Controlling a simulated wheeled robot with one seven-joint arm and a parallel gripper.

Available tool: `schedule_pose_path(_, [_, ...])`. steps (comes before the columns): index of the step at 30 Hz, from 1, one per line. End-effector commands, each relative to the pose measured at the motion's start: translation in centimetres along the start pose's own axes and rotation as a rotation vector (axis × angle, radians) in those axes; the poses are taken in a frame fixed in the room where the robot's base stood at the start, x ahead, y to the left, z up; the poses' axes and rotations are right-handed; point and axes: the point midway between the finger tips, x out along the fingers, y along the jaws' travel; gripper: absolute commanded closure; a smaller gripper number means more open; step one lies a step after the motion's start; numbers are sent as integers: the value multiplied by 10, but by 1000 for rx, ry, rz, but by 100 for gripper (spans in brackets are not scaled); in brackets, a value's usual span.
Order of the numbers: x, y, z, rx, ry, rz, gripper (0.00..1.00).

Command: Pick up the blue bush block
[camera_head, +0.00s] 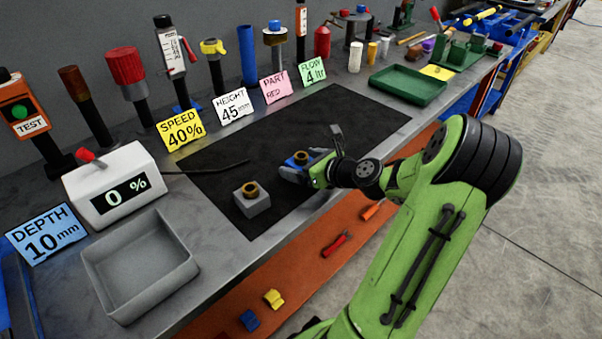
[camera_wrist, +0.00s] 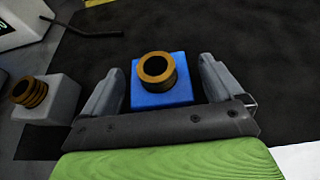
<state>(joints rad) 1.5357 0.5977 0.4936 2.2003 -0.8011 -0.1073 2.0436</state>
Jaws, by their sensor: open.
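The blue bush block (camera_head: 298,161) is a blue block with a brass ring on top, standing on the black mat. In the wrist view the blue block (camera_wrist: 162,95) sits upright between the two grey fingers, with a gap showing on each side. My gripper (camera_wrist: 160,88) is open around it and does not visibly hold it. In the head view my gripper (camera_head: 292,172) reaches the block from the right and partly hides it.
A grey block with a brass ring (camera_head: 252,198) stands left of the blue one, also in the wrist view (camera_wrist: 45,98). The black mat (camera_head: 215,185) is otherwise mostly clear. A grey tray (camera_head: 140,265) is at front left, a green tray (camera_head: 408,84) at back right.

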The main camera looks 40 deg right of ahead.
Motion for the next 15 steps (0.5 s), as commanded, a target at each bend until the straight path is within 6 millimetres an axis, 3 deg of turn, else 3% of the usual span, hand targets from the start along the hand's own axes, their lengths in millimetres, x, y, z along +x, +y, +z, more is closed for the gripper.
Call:
schedule_pose_path(8, [6,0,1,0,0,0,8])
schedule_pose_path(15, [6,0,1,-1,0,0,45])
